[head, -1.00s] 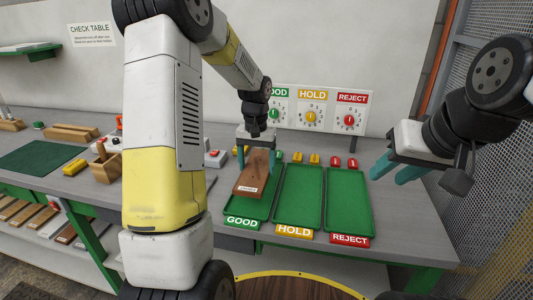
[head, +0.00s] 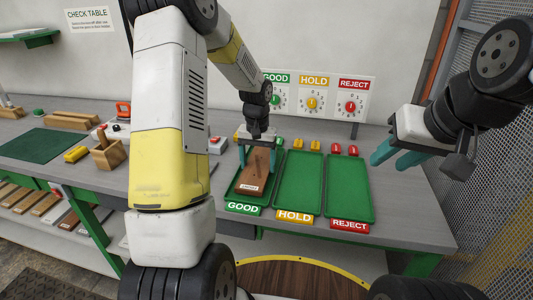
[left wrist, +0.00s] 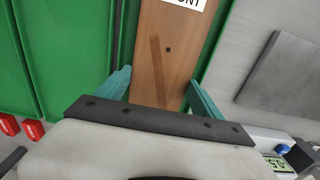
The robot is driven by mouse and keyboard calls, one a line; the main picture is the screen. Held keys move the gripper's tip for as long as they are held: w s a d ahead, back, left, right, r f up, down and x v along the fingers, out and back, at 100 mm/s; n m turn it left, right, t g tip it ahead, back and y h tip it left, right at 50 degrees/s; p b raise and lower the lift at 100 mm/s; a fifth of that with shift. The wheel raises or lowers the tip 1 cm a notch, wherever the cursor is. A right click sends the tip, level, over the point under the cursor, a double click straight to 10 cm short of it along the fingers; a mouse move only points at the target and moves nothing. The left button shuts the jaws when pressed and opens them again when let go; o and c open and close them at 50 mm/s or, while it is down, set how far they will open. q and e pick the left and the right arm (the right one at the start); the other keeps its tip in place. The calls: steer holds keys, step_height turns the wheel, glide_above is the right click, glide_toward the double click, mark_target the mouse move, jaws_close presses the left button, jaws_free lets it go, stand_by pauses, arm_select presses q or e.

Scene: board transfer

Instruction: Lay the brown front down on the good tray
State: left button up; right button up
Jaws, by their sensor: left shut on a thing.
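The brown front (head: 257,172) is a long wooden board with a white label at its near end. It is over the green good tray (head: 271,191), inside its outline and close to its floor; whether it touches cannot be told. My left gripper (head: 257,158) is shut on the board, with teal fingers on its two long sides. In the left wrist view the board (left wrist: 165,60) shows a small dark hole and a darker streak between the fingers (left wrist: 160,92). My right gripper (head: 396,158) is open and empty, raised at the right above the table.
The hold tray (head: 296,185) and reject tray (head: 348,190) are empty, to the right. Small yellow and red blocks stand behind them. A dial panel (head: 313,97) stands at the back. A green mat (head: 42,147) and wooden blocks lie at the left.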

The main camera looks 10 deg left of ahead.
arm_select(q)
steer(key=shift+f, duration=0.35)
steer(key=o, duration=1.7)
step_height(320, 180, up, 7)
steer(key=shift+r, duration=0.4)
